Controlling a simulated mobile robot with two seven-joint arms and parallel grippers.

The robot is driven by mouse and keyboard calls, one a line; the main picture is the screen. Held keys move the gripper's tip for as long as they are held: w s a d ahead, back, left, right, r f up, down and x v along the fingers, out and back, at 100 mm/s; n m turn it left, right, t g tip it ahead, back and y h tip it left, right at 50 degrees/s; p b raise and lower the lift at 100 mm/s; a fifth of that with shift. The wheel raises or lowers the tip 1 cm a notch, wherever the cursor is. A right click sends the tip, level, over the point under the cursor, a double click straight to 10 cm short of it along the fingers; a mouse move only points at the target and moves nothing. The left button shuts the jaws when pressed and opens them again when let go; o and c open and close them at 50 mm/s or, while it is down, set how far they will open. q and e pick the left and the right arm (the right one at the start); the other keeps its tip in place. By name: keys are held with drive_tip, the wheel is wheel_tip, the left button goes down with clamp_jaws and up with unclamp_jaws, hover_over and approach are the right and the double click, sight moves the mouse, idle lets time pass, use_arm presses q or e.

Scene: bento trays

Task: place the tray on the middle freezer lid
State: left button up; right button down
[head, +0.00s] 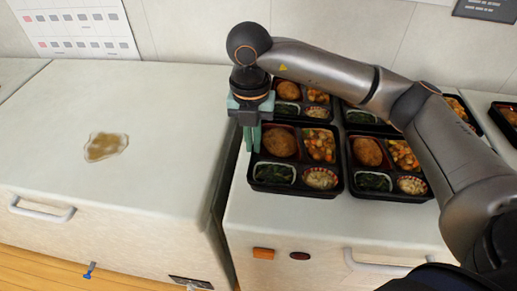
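Several black bento trays stand on the right freezer lid (238,208). The front-left tray (249,186) holds a brown patty, mixed vegetables, greens and a pale side dish. My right gripper (251,151) points down at the left rim of this tray, near its back-left corner. Its green fingers are close together, and whether they are closed on the rim is unclear. The freezer lid to the left (165,150), between the tray-covered lid and another white surface, carries no tray. My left gripper is out of view.
A brown spill (105,146) lies on the left-hand lid, with clear lid around it. A second front tray (353,187) is close on the right, with more trays behind (360,128). A gap separates the two freezers. My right arm crosses above the trays.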

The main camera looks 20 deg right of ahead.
drive_tip(key=shift+w+d+f, duration=0.25)
drive_tip(key=shift+d+f, duration=0.4)
drive_tip(key=shift+f, duration=0.1)
drive_tip(key=shift+d+f+p, duration=0.1)
drive_tip(key=shift+f+p, duration=0.2)
drive_tip(key=shift+f, duration=1.35)
drive_tip(key=shift+f, duration=0.2)
drive_tip(key=c, duration=1)
unclamp_jaws()
drive_tip(key=shift+c, duration=0.2)
drive_tip(key=shift+r, duration=0.15)
wheel_tip(320, 180, up, 12)
drive_tip(key=shift+b, duration=0.3)
